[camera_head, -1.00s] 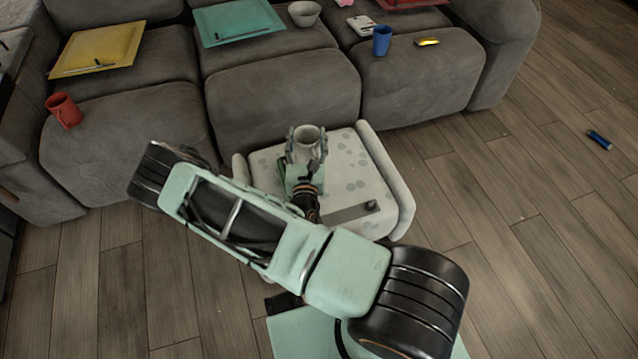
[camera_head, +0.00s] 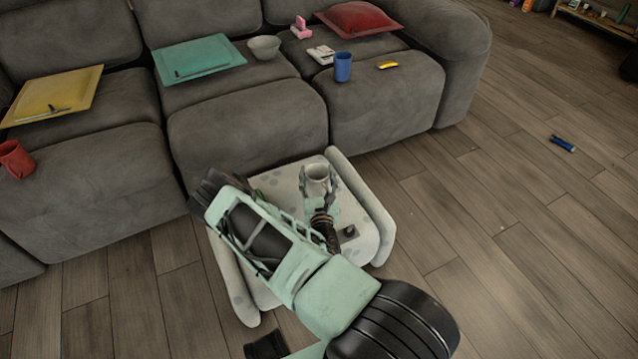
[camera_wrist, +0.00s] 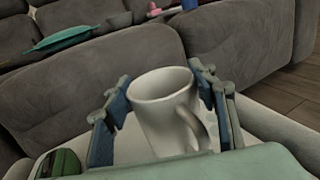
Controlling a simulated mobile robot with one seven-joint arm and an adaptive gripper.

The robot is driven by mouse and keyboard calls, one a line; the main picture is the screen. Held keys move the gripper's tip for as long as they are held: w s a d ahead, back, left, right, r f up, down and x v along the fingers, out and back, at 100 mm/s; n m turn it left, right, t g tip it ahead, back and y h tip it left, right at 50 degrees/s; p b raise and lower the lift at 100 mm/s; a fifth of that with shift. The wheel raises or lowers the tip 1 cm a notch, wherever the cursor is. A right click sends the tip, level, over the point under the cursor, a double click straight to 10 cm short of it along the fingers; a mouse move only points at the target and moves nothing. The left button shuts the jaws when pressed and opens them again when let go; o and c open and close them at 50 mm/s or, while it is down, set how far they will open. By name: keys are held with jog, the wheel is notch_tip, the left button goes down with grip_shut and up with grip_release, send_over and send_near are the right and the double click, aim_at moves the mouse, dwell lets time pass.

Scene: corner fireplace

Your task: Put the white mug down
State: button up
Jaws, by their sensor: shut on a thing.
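The white mug (camera_head: 317,172) is upright between the fingers of my gripper (camera_head: 318,190) in the head view. In the wrist view the mug (camera_wrist: 160,112) fills the middle, with its handle toward the lower right and its rim open upward. My gripper (camera_wrist: 163,110) is shut on it, one blue-padded finger on each side. The mug is over the pale, spotted ottoman (camera_head: 275,185) in front of the sofa. I cannot tell whether its base touches the ottoman top.
The grey sofa (camera_head: 245,118) stands behind the ottoman. A dark small object (camera_head: 349,233) lies on the ottoman. A blue flashlight-like object (camera_head: 562,144) lies on the floor.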

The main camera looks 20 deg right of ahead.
aim_at(320, 188)
jog(key=shift+w+d+f+b, duration=0.1)
jog(key=shift+f+b, duration=0.1)
jog(key=shift+f, duration=0.4)
jog(key=shift+s+d+f+b, duration=0.1)
jog(key=shift+f+b, duration=0.15)
jog(key=shift+f, duration=0.35)
jog(key=shift+w+d+f+b, duration=0.1)
jog(key=shift+f+b, duration=0.1)
jog(key=shift+f, duration=0.4)
jog(key=shift+f, duration=0.2)
jog(key=o, duration=1.9)
jog(key=shift+r, duration=0.15)
jog(key=shift+s, duration=0.2)
